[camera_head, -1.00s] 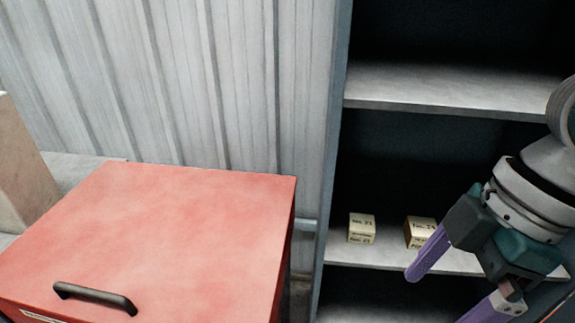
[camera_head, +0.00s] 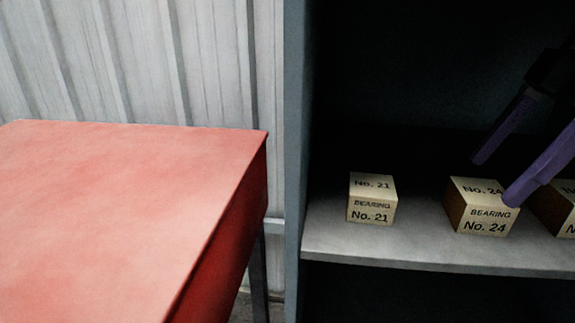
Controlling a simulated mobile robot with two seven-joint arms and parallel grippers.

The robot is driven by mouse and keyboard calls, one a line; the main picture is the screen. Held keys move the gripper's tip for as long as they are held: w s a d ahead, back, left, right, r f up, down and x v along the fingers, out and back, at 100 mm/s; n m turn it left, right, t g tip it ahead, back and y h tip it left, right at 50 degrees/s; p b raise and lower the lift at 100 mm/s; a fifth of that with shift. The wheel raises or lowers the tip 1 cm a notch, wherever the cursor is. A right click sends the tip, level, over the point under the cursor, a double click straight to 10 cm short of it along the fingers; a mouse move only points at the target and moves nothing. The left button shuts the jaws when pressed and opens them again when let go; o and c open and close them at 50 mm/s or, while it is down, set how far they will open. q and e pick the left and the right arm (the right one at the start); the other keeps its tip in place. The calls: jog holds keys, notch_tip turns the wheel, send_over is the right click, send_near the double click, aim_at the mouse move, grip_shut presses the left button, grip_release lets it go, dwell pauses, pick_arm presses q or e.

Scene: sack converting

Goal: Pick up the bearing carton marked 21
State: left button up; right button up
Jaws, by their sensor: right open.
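The bearing carton marked No. 21 (camera_head: 371,199) is a small cream box. It sits upright near the left end of a grey shelf. My right gripper (camera_head: 491,182) has two purple fingers and is open and empty. It is to the right of the No. 21 carton, at the carton marked No. 24 (camera_head: 483,207). One fingertip overlaps the top right of the No. 24 carton in the picture; I cannot tell if it touches. My left gripper is not in view.
A third carton (camera_head: 558,206) is cut off at the right edge. The grey shelf (camera_head: 420,246) has free room between the No. 21 and No. 24 cartons. The cabinet's side panel (camera_head: 294,150) stands close left of No. 21. A red box-like top (camera_head: 120,210) fills the left.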

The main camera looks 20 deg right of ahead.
send_near(377, 185)
jog(key=x, duration=0.5)
jog(key=shift+p, duration=0.3)
jog(key=b+x, duration=0.1)
jog(key=x, duration=0.4)
jog(key=shift+f, duration=0.1)
jog(key=shift+c, duration=0.2)
jog(key=c, duration=1.5)
